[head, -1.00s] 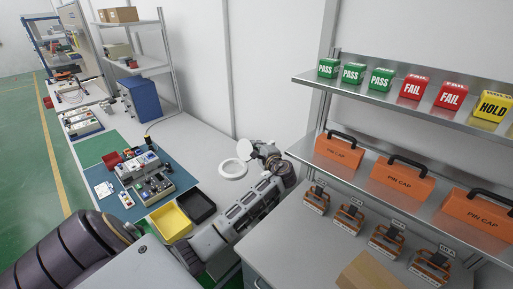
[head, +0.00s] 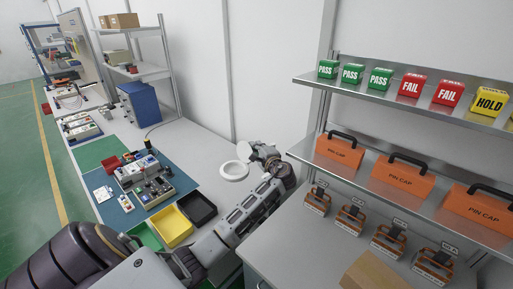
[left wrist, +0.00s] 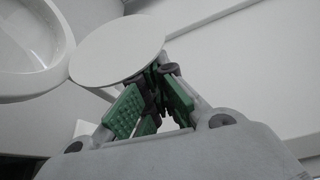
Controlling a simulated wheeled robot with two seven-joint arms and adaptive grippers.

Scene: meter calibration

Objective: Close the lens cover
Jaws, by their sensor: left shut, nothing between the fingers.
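The white round lens ring (head: 234,171) of a lamp-like magnifier is above the bench in the head view. Part of its rim (left wrist: 62,50) fills the upper left of the left wrist view. The flat white lens cover (left wrist: 118,45) stands swung out beside the ring, not over it. My left gripper (head: 268,155) is just right of the ring in the head view. In the wrist view its green-padded fingers (left wrist: 158,78) are shut and empty, with the tips close to the cover's lower right edge. The cover hides part of the tips; contact is unclear. My right gripper is not in view.
A yellow bin (head: 172,227) and a black bin (head: 197,208) sit at the bench's front edge, left of my left arm. A device (head: 150,182) lies on a blue mat. Shelves with orange pin-cap boxes (head: 398,178) stand to the right.

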